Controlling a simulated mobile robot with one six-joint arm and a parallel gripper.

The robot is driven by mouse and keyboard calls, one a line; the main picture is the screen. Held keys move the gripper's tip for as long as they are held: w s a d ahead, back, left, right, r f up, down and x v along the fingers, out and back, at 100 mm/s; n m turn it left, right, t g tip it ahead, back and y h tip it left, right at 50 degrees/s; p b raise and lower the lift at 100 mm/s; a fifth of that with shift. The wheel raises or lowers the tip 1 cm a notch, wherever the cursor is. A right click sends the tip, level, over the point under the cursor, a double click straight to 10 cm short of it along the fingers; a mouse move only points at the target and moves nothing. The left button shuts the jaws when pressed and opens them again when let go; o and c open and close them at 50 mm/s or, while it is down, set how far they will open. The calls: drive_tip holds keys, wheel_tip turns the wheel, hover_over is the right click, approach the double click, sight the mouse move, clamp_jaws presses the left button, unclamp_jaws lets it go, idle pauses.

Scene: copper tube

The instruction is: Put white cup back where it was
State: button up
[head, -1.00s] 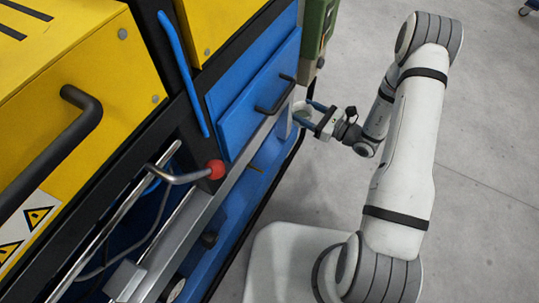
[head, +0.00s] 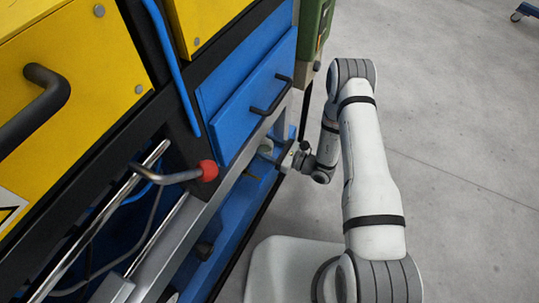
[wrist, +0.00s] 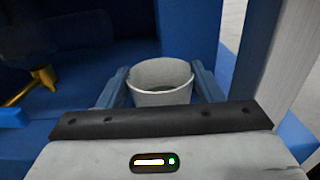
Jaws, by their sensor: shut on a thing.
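The white cup (wrist: 162,76) stands upright between the two blue fingers of my gripper (wrist: 162,88) in the wrist view. The fingers press its sides. Its open rim and part of its dark inside show; its lower part is hidden behind the gripper body. In the head view the cup (head: 266,146) is small and pale, at the machine's side under the blue drawer, with my gripper (head: 279,157) reaching to it from the right. I cannot tell whether its base touches a surface.
A blue post (wrist: 190,30) rises just behind the cup, and a grey upright (wrist: 286,55) stands to the right. A brass-coloured part (wrist: 32,86) is at the left. The blue drawer (head: 247,98) with a black handle is above. A red-knobbed lever (head: 208,170) sticks out nearby.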

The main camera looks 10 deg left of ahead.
sight(271, 154)
drive_tip(key=shift+f+b, duration=0.55)
drive_tip(key=shift+f, duration=1.1)
drive_tip(key=shift+f, duration=0.15)
drive_tip(key=o, duration=1.1)
